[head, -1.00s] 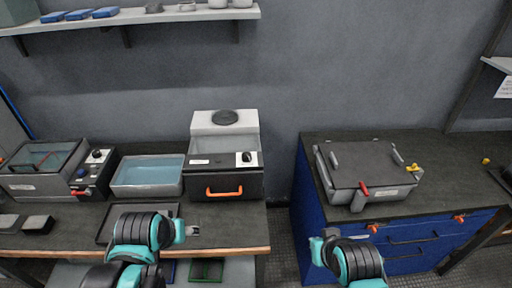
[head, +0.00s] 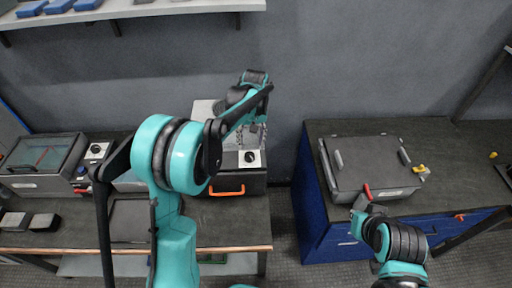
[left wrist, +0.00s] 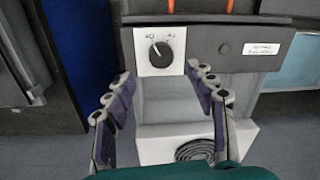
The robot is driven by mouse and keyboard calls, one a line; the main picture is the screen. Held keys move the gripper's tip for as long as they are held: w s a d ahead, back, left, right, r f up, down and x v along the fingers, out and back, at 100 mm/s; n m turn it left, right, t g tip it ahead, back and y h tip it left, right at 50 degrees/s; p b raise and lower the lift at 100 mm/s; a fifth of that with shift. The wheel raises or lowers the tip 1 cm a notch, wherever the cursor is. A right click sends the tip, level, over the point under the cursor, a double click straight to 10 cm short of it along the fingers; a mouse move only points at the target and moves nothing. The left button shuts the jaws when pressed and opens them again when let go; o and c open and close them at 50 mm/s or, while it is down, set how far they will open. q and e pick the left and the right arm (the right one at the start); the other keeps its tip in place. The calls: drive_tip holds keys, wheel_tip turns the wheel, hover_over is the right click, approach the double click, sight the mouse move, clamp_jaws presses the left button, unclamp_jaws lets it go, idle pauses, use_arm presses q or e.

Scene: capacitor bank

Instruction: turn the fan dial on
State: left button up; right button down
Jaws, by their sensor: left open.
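My left gripper (head: 252,132) reaches down over the unit's top, just behind the dial. In the left wrist view its two fingers (left wrist: 160,80) are spread apart and empty, below the plate and apart from the knob.
A round vent (left wrist: 195,150) sits on the unit's pale rear part. The orange handle (head: 227,190) juts from its front. Another dial (head: 97,151) is on a box at the left. A grey-lidded case (head: 370,165) stands on the blue cabinet (head: 338,240) at right.

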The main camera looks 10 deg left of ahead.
sight(250, 155)
use_arm(q)
drive_tip(key=f, duration=0.2)
drive_tip(key=f+b, duration=0.1)
drive_tip(key=f, duration=0.4)
drive_tip(key=shift+s+a+b, duration=0.15)
drive_tip(key=shift+a+b, duration=0.1)
drive_tip(key=shift+b, duration=0.15)
drive_tip(key=c, duration=1.2)
